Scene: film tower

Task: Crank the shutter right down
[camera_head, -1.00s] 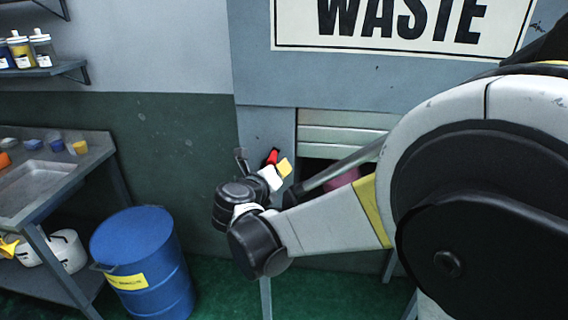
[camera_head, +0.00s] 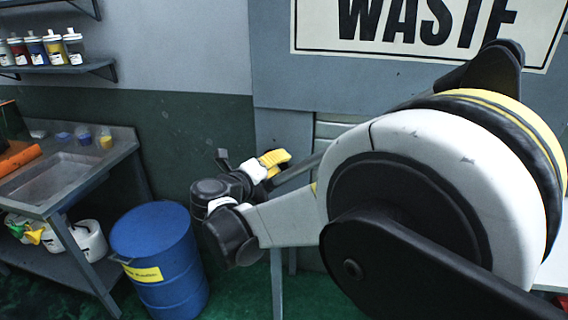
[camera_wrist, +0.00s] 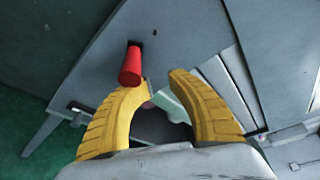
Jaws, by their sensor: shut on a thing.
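The red crank handle (camera_wrist: 130,66) sticks out from a dark slot in the grey panel in the wrist view. A gap shows between the two tips, and the exact contact is hard to see. In the head view my gripper (camera_head: 275,160) is in front of the panel, and the handle is hidden there. A strip of the slatted shutter (camera_head: 331,130) shows beside the panel; my arm hides its lower edge. Pale slats (camera_wrist: 238,88) run right of my gripper in the wrist view.
A blue drum (camera_head: 158,255) stands on the green floor left of my arm. Left of it is a grey sink bench (camera_head: 62,186) with white tubs below. A bottle shelf (camera_head: 85,70) is above. The WASTE sign (camera_head: 420,52) hangs over the shutter.

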